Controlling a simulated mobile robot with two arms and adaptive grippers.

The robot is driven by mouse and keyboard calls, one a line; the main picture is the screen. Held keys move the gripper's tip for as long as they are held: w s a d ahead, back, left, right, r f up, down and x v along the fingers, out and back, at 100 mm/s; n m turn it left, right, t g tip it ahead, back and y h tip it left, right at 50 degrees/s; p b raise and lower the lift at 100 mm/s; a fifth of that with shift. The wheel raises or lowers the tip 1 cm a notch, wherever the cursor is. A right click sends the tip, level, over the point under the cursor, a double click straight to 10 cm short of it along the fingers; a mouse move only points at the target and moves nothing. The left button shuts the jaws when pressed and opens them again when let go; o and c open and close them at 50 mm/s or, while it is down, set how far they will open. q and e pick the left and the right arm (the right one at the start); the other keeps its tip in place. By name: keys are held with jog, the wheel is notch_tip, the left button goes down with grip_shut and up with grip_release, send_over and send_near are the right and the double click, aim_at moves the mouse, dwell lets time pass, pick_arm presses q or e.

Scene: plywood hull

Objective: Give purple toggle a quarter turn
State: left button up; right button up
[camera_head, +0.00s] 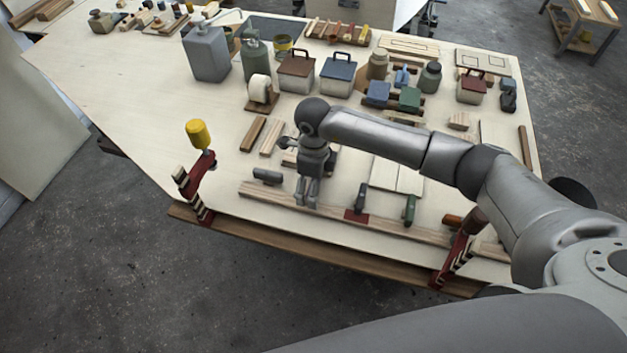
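My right gripper (306,197) comes in on the arm from the right and points down at the front strip of the workbench, over a long wooden rail (270,192). Its two fingers show close together, and I cannot tell whether they are apart or shut, or whether they touch anything. I cannot make out a purple toggle; the gripper and wrist hide the spot beneath and behind them. A dark upright piece on a red plate (357,215) stands to the right of the gripper, and a green-handled piece (410,209) further right. My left gripper is not in view.
Red clamps stand at the bench's front edge, left with a yellow handle (199,134) and right (456,255). A dark grey block (267,176) lies left of the gripper. Lidded boxes (297,72), a tape roll (260,90) and bottles crowd the back.

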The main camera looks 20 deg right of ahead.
jog(key=shift+c, duration=2.8)
jog(key=c, duration=0.5)
jog(key=shift+o, duration=0.3)
jog(key=shift+f+m+b, duration=0.1)
jog(key=shift+m+b, duration=0.35)
jog(key=shift+m, duration=0.05)
jog(key=m+b, duration=0.2)
jog(key=m, duration=0.1)
jog(key=m+b, duration=0.2)
jog(key=m, duration=0.1)
jog(key=shift+m, duration=0.4)
jog(key=m+b, duration=0.2)
jog(key=m, duration=0.3)
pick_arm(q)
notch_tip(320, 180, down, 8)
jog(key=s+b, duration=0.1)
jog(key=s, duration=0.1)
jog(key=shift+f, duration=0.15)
pick_arm(e)
jog(key=m, duration=0.4)
jog(key=shift+m, duration=0.3)
jog(key=shift+w, duration=0.1)
